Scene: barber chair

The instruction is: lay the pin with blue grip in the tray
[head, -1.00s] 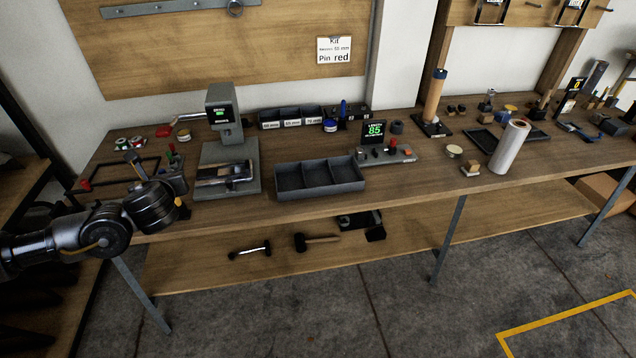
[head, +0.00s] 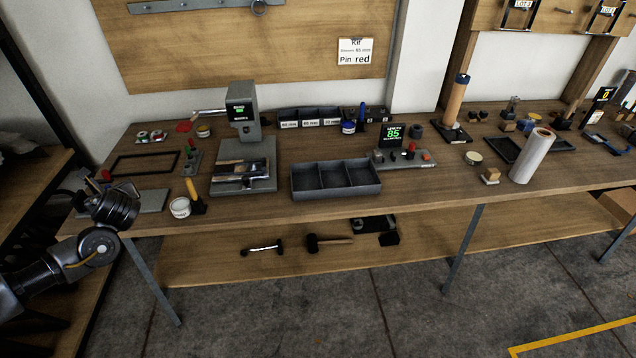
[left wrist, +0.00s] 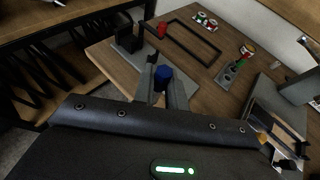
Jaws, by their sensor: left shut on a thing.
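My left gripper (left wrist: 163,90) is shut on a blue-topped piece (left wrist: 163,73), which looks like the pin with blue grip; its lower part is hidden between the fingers. In the head view my left wrist (head: 115,207) is over the bench's left end, and its fingers and the pin are hidden there. A dark grey tray (head: 336,194) with three empty compartments stands near the bench's front edge, well to the right of this gripper. My right gripper is not in view.
A press (head: 242,160) stands between my left arm and the tray. A yellow-handled tool (head: 192,190) and white jar (head: 180,208) stand left of it. A black frame (head: 145,174) lies behind my wrist. A display reading 85 (head: 393,133) stands behind the tray.

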